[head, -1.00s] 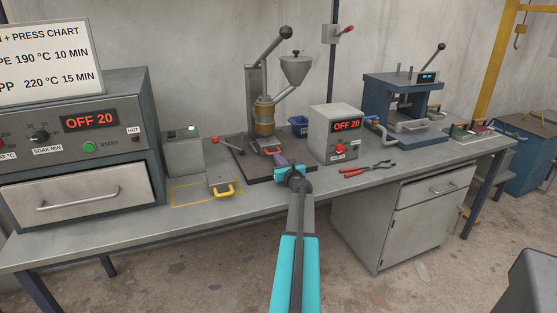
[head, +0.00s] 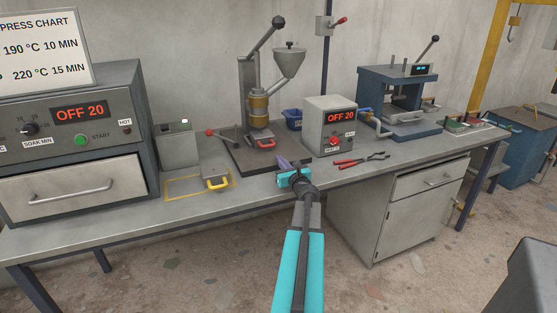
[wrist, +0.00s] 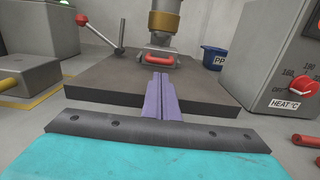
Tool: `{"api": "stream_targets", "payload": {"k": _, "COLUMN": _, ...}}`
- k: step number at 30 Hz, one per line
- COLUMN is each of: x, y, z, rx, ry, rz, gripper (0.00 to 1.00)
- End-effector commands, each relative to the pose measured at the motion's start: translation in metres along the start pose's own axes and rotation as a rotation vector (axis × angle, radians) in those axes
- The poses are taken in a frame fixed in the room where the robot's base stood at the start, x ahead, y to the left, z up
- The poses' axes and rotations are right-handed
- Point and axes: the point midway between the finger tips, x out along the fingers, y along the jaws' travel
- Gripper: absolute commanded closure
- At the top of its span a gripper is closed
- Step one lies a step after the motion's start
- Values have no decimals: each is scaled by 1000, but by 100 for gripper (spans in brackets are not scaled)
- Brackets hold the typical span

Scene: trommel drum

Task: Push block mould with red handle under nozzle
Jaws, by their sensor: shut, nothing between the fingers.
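The block mould with the red handle (head: 266,143) sits on the dark base plate of the injection press, below the brass-coloured barrel (head: 259,107). In the wrist view the red-handled mould (wrist: 158,59) stands right under the barrel's lower end, its handle facing me. Whether it is exactly centred under the nozzle I cannot tell, as the nozzle tip is hidden. My gripper (head: 284,162) is shut and empty at the front edge of the base plate. Its purple fingers (wrist: 160,97) point toward the mould, with a gap between them.
A yellow-handled mould (head: 216,181) sits in a yellow outline left of the press. The heater box (head: 330,128) and red pliers (head: 350,162) are to the right. A blue PP tub (wrist: 213,57) stands behind. A red-knobbed lever (wrist: 83,20) rises at the press's left.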

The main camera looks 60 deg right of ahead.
Motion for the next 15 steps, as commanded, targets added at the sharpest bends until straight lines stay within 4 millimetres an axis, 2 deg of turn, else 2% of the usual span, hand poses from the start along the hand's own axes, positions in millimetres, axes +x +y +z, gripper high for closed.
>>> {"api": "stream_targets", "payload": {"k": 6, "x": -24, "y": 2, "z": 0, "rx": -1, "ry": 0, "rz": 1, "gripper": 100}}
{"api": "stream_targets", "payload": {"k": 15, "x": -40, "y": 1, "z": 0, "rx": 0, "ry": 0, "rz": 1, "gripper": 100}}
